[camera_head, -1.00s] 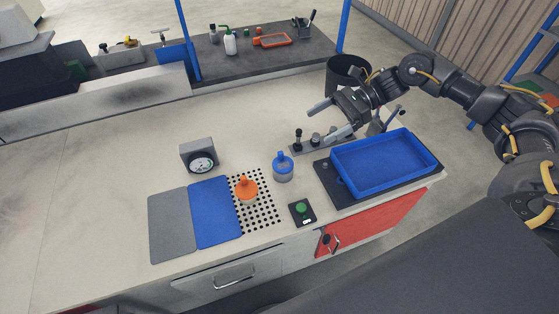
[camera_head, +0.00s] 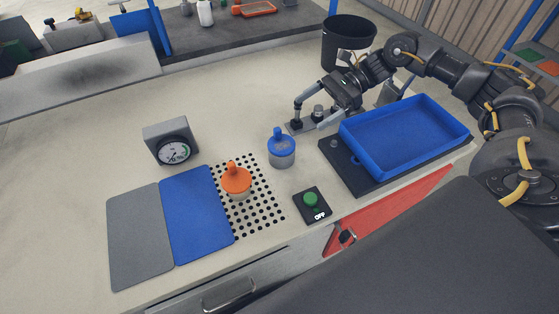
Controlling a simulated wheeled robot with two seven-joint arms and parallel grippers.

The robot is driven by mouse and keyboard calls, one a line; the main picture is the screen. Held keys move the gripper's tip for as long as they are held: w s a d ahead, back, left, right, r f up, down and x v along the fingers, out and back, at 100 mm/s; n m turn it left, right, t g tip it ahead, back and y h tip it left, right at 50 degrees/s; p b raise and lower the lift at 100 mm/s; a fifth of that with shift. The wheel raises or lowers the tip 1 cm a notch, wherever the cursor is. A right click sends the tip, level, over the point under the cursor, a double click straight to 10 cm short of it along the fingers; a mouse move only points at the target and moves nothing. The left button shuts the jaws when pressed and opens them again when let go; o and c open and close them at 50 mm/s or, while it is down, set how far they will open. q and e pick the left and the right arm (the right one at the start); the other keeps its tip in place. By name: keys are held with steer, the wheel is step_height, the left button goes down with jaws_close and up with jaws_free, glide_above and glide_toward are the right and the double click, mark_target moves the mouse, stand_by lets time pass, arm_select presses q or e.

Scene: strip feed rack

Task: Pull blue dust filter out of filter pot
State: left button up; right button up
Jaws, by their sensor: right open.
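The blue dust filter (camera_head: 281,144), with a knob on top, sits upright in the filter pot (camera_head: 281,162), a small greyish cup on the pale worktop. It stands right of the perforated plate. My right gripper (camera_head: 308,124) is open and empty, behind and to the right of the blue filter, fingers angled down and apart from it. Its fingers partly cover a small dark holder (camera_head: 318,113) with metal parts. My left gripper is out of view.
An orange knobbed piece (camera_head: 236,178) stands on the perforated plate (camera_head: 262,208). A blue tray (camera_head: 405,137) lies right, a green-button box (camera_head: 311,202) in front. A gauge (camera_head: 171,142) and blue (camera_head: 197,216) and grey (camera_head: 140,238) mats lie left. A dark bin (camera_head: 348,42) stands behind.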

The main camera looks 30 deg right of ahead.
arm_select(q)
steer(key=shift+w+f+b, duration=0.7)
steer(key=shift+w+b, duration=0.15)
arm_select(e)
step_height(320, 180, down, 3)
steer(key=shift+f, duration=0.2)
steer(key=p, duration=0.2)
glide_toward(274, 147)
steer(key=a, duration=0.1)
steer(key=shift+w+a+f, duration=0.5)
steer(key=shift+a+f, duration=0.05)
steer(key=shift+a, duration=0.05)
steer(key=x, duration=0.1)
steer(key=p+x, duration=0.2)
steer(key=x, duration=0.1)
steer(key=shift+s+a+r, duration=0.15)
steer(key=shift+s+a, duration=0.05)
steer(key=shift+s, duration=0.2)
steer(key=shift+w+a+f, duration=0.1)
steer(key=shift+a+f, duration=0.15)
steer(key=shift+a, duration=0.15)
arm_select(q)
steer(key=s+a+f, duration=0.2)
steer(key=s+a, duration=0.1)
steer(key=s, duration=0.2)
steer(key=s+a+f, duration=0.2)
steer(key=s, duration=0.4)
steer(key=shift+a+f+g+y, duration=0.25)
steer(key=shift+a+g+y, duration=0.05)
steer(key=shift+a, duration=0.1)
